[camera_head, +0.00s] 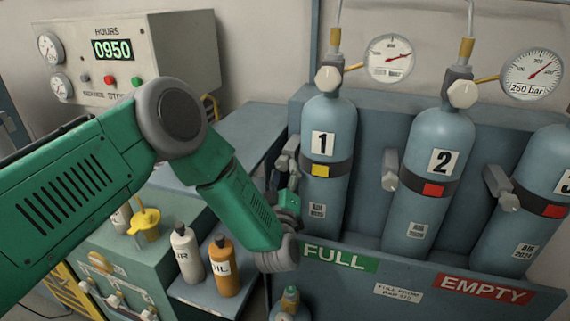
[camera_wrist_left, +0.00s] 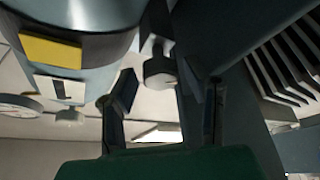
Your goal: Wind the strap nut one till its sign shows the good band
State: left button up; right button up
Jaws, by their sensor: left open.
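Cylinder one (camera_head: 323,190) stands at the left of the rack, and the sign (camera_head: 318,170) on its strap shows yellow. The sign also shows upside down in the left wrist view (camera_wrist_left: 50,51). My left gripper (camera_head: 285,181) is at the left side of cylinder one, fingers pointing up toward the strap's bracket. In the left wrist view its two fingers (camera_wrist_left: 170,88) are open and apart. The round grey strap nut one (camera_wrist_left: 159,71) shows between and just beyond them, with no clear contact. In the head view the nut is mostly hidden by the gripper. My right gripper is out of view.
Cylinder two (camera_head: 440,150) and cylinder three (camera_head: 535,190) stand to the right, with red strap signs. The rack's front panel (camera_head: 400,275) runs below. A control box (camera_head: 130,60) is behind.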

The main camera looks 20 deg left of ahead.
pick_arm(q)
jog(key=shift+x, duration=1.3)
jog(key=c, duration=0.9)
jog(key=shift+c, duration=0.2)
jog(key=shift+n, duration=0.5)
jog(key=n+g+y+b, duration=0.1)
jog(key=n, duration=0.2)
jog(key=shift+s+d+n+g+y+b, duration=0.15)
jog(key=shift+n+g+b, duration=0.35)
jog(key=shift+n, duration=0.85)
jog(key=shift+w+n+g+y+b, duration=0.15)
jog(key=shift+n+g, duration=0.55)
jog(key=shift+n, duration=0.65)
jog(key=shift+s, duration=0.15)
